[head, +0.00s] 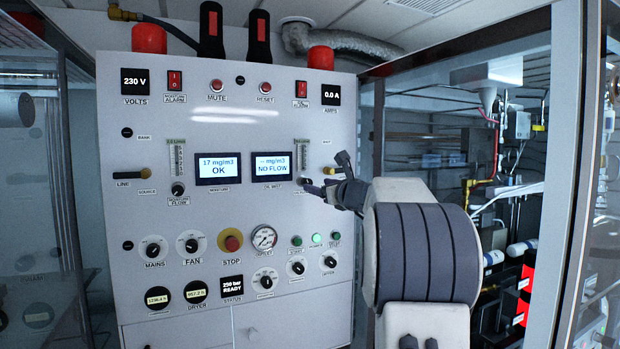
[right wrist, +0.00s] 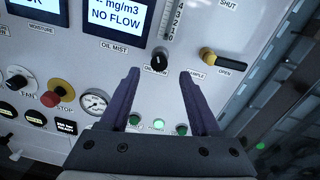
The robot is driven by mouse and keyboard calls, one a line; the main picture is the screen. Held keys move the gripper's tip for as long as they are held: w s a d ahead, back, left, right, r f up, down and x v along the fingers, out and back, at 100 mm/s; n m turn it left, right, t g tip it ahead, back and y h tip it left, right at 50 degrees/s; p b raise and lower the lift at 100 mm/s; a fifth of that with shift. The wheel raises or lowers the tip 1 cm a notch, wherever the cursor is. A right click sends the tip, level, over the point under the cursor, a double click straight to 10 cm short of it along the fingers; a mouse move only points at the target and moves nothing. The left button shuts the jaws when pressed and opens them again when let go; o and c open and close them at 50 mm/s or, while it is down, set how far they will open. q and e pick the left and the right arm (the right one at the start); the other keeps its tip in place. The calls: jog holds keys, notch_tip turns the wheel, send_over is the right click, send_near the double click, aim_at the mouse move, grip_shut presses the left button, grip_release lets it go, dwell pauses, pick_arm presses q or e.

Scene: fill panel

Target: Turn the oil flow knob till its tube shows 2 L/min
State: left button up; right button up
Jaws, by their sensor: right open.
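The oil flow knob (right wrist: 160,56) is a small black knob below the oil tube (right wrist: 169,18) on the white panel. The oil mist display (head: 271,166) reads NO FLOW. My right gripper (right wrist: 160,74) is open, its two purple fingers pointing at the panel on either side of the knob, with nothing between them. In the head view, the gripper (head: 330,182) comes in from the right. My left gripper is out of view.
Below are a pressure gauge (head: 264,238), green buttons (head: 317,239) and a red stop button (head: 231,241). The moisture flow knob (head: 178,189) and its tube (head: 176,158) are at the left.

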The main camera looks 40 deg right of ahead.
aim_at(308, 182)
jog(key=w, duration=0.1)
jog(key=w+p, duration=0.1)
jog(key=w, duration=0.1)
jog(key=w+p, duration=0.1)
jog(key=shift+w+d+r, duration=0.15)
jog(key=shift+w+d, duration=0.05)
jog(key=shift+d, duration=0.2)
jog(key=shift+w+d, duration=0.1)
jog(key=shift+w, duration=0.55)
jog(key=shift+f, duration=0.2)
grip_shut()
